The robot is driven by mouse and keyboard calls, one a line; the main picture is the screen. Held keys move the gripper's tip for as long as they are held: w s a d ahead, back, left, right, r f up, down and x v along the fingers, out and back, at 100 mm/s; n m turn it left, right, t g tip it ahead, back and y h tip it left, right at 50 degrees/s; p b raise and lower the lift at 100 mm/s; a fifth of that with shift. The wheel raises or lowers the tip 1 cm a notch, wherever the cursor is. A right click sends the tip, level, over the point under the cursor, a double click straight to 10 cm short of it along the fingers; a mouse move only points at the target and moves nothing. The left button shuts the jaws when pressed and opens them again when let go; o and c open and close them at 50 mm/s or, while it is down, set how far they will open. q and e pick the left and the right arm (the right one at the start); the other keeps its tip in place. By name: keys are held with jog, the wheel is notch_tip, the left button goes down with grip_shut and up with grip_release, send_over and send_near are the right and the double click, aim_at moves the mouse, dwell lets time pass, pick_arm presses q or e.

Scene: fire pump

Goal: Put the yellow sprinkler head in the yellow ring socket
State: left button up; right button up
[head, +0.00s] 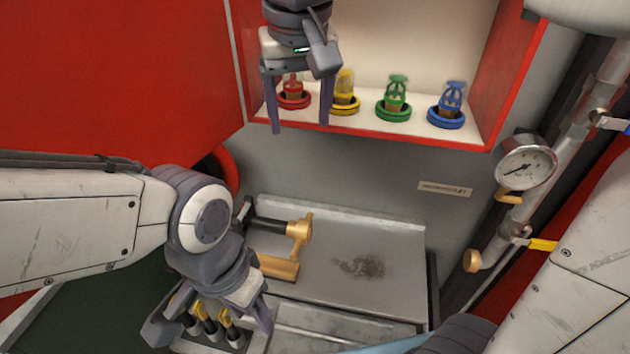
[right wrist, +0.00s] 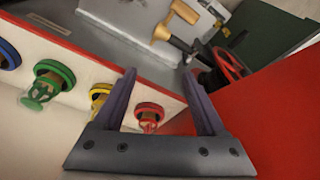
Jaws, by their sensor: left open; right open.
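The yellow sprinkler head (head: 345,80) stands upright in the yellow ring socket (head: 346,109) on the white shelf, second from the left. In the right wrist view the yellow ring (right wrist: 99,89) shows just left of a finger, which partly hides its sprinkler. My right gripper (head: 299,125) is open and empty in front of the shelf, its fingers in front of the red sprinkler and beside the yellow one. In its wrist view, the red sprinkler (right wrist: 149,122) shows between the fingers (right wrist: 160,75). My left gripper (head: 210,325) is open, low at the left, over several black-and-yellow handles.
Green (head: 394,108) and blue (head: 447,118) sprinklers stand in matching rings to the right. The red cabinet wall (head: 500,75) bounds the shelf. A gauge (head: 525,160) and pipes are at the right. A brass hammer-like tool (head: 299,235) lies over the grey tray (head: 380,240).

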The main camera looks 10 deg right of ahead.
jog(key=s+f+n+g+y, duration=0.1)
jog(key=s+f+n, duration=0.5)
jog(key=s+f, duration=1.1)
notch_tip(320, 180, down, 4)
jog(key=shift+s+a+r+g, duration=0.2)
jog(key=shift+s+a+g, duration=0.1)
jog(key=shift+g, duration=0.6)
